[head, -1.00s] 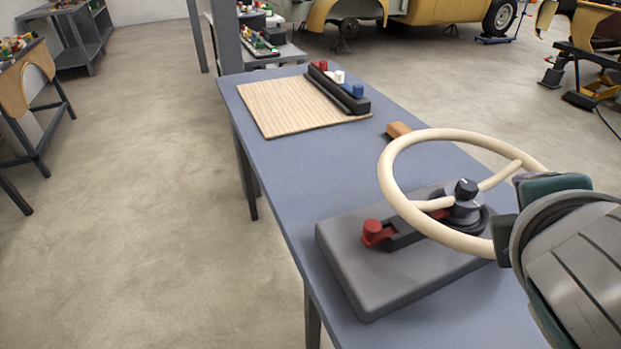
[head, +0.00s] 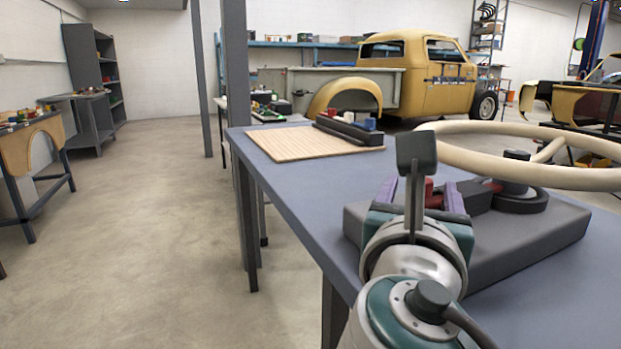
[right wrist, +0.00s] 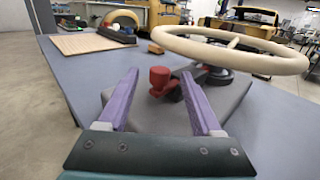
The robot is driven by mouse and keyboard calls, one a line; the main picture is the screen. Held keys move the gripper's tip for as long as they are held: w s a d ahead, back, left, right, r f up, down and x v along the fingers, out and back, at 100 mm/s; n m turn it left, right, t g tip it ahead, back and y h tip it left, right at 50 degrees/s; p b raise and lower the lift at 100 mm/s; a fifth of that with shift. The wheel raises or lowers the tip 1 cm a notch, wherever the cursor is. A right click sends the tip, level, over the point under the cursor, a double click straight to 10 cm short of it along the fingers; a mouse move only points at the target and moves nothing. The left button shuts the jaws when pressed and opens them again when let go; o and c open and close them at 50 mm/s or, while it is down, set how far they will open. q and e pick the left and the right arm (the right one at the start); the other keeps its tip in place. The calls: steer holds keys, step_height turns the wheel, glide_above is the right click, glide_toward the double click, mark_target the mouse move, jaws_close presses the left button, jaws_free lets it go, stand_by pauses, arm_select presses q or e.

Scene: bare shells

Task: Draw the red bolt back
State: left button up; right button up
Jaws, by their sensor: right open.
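The red bolt (right wrist: 160,80) has an upright knob and sits on a grey block (head: 530,237) on the table. In the right wrist view it stands ahead, between the lines of the two purple fingers of my right gripper (right wrist: 160,85), which are spread open and empty. In the head view the red knob (head: 430,189) shows partly behind my right gripper (head: 421,190), at its opening. I cannot tell the exact distance, and no contact shows. A cream steering wheel (head: 575,181) is mounted on the block to the right of the bolt. My left gripper is not in view.
The blue-grey table (head: 290,178) has a clear stretch left of the block. A striped wooden board (head: 290,146) and a black rack (head: 347,132) with coloured pieces lie at its far end. The wheel rim overhangs the block on the right.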

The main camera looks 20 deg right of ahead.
steer(key=b+x, duration=0.1)
steer(key=x, duration=0.6)
steer(key=shift+w+d, duration=0.1)
steer(key=shift+d, duration=0.1)
jaws_close()
steer(key=shift+a, duration=0.1)
stand_by(1.0)
